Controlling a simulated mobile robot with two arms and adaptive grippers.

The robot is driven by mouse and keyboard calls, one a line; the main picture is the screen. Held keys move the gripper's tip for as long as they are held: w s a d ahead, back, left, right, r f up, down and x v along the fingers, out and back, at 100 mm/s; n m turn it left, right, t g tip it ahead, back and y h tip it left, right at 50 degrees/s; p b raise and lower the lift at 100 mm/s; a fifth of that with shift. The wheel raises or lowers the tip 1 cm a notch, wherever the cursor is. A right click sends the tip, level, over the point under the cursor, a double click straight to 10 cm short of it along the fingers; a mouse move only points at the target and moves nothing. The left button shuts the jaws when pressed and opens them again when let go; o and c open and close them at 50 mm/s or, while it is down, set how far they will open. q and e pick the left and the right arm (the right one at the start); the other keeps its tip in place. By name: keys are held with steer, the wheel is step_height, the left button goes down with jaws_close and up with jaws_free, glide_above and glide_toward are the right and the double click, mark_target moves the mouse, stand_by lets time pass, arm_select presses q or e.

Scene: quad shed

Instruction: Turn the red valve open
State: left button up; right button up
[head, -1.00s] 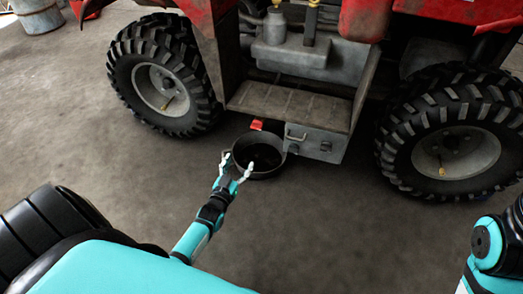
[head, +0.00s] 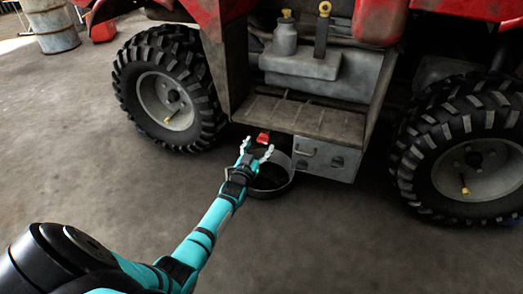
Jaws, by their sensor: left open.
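The red valve (head: 263,137) is a small red piece under the step of the red quad, just above the black pan. My left gripper (head: 257,149) is open just in front of and below the valve, with its pale fingertips spread apart. I cannot tell whether a fingertip touches the valve. The valve's stem and mounting are too small or hidden to make out. My right gripper is not in view.
A round black pan (head: 275,185) stands on the floor under the valve, partly behind my left wrist. A grey metal box (head: 327,158) hangs right of it below the step (head: 300,116). Large tyres (head: 170,88) flank both sides. The concrete floor in front is clear.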

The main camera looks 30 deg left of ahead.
mark_target(262, 142)
arm_select(q)
steer(key=shift+b+x, duration=0.65)
steer(key=shift+x, duration=0.9)
steer(key=c, duration=1.2)
